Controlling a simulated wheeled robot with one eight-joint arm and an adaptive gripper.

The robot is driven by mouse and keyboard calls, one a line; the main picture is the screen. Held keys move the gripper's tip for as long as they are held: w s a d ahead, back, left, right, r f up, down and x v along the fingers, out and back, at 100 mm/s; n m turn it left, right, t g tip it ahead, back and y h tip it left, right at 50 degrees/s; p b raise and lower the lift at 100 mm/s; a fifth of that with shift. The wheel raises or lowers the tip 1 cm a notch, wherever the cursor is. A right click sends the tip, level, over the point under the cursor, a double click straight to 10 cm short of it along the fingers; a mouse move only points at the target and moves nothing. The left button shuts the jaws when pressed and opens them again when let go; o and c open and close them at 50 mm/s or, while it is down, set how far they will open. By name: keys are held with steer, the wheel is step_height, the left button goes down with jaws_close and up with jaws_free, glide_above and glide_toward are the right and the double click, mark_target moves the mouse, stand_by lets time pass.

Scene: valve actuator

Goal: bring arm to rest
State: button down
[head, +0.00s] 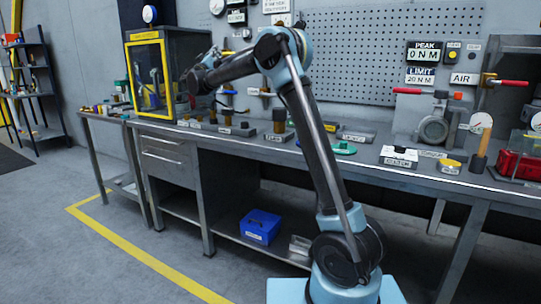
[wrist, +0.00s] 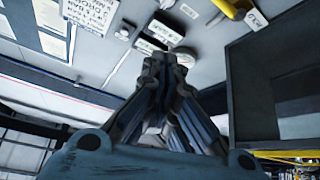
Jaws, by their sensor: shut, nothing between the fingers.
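My arm rises from its light blue base in the head view, bends at a high elbow and reaches left above the workbench (head: 230,133). My gripper (head: 196,82) is at the arm's left end, in front of the yellow-framed cabinet (head: 165,38). It looks small and dark there, and its fingers are hard to make out. In the wrist view my gripper (wrist: 168,58) shows its fingertips together with nothing between them. The fingers point toward a grey surface with labels and dark plates.
The bench holds several small labelled blocks, a green part (head: 342,148) and a red box (head: 518,165). A blue bin (head: 261,227) sits on the lower shelf. A pegboard (head: 375,50) backs the bench. A shelf rack (head: 32,90) stands far left. The floor at left is clear.

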steer(key=s+d+f+m+g+h, duration=0.1)
steer(key=s+d+f+g, duration=0.1)
steer(key=d, duration=0.6)
steer(key=s+d+f+m+g+h, duration=0.1)
steer(key=s+d+g, duration=0.15)
steer(key=d, duration=0.65)
steer(key=s+d+f+m+g+h, duration=0.1)
steer(key=d+f+g+h, duration=0.15)
steer(key=d, duration=0.55)
steer(key=s+d+f+g+y, duration=0.1)
steer(key=s+d+f+g, duration=0.3)
steer(key=s+d+f, duration=0.65)
steer(key=s+d+f+g+y, duration=0.2)
steer(key=s+d+f+g, duration=0.4)
steer(key=s+d, duration=0.65)
steer(key=s+a+f+n+g+y, duration=0.1)
steer(key=s+a+f+g+y, duration=0.2)
steer(key=s+f, duration=2.6)
steer(key=s+y, duration=0.2)
steer(key=y, duration=0.3)
steer(key=shift+s+a+n+g, duration=0.2)
steer(key=shift+s+n+g, duration=0.2)
steer(key=shift+y, duration=0.25)
